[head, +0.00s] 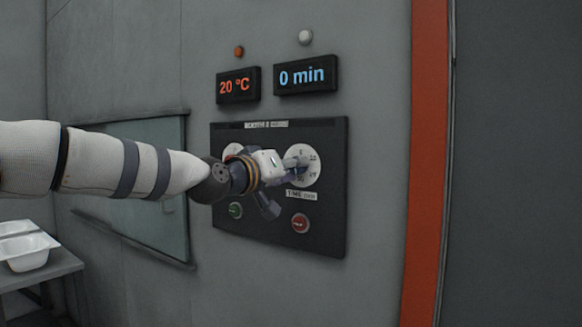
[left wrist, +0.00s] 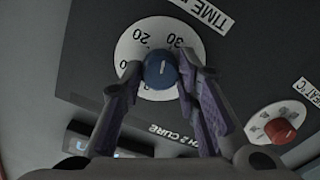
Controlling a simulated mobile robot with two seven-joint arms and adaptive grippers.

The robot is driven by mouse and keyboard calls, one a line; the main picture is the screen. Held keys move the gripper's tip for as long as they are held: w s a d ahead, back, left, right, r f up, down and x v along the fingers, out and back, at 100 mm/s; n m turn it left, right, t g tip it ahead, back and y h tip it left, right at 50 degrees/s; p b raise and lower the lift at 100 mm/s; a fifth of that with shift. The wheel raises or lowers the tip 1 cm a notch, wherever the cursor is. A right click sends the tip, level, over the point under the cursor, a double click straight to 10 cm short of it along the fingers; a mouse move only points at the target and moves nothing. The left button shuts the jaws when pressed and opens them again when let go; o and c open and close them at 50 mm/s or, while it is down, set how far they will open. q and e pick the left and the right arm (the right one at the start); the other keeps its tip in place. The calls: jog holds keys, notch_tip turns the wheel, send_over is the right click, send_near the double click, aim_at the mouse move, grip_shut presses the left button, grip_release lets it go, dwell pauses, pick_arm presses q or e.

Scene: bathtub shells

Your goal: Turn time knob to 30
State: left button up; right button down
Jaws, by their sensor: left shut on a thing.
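The time knob (left wrist: 161,70) is a blue knob on a white round dial (left wrist: 133,45) with numbers such as 20 and 30, beside a TIME label (left wrist: 203,12). In the left wrist view my left gripper (left wrist: 160,66) has one finger on each side of the knob and is shut on it. A short pale line shows on the knob's face; which end marks the setting I cannot tell. In the head view the left gripper (head: 290,163) reaches the right-hand dial (head: 312,168) and partly covers it. The time display (head: 302,75) reads 0 min. My right gripper is out of view.
A red knob (left wrist: 280,130) on a second dial lies near the left gripper. The black panel (head: 325,222) also has a green button (head: 236,210) and a red button (head: 300,222). Another display (head: 236,86) reads 20 °C. White trays (head: 30,252) stand at the lower left.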

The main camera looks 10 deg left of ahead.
pick_arm(q)
jog(key=shift+m, duration=1.6)
jog(key=o, duration=1.2)
jog(key=shift+c, duration=0.2)
jog(key=v, duration=1.2)
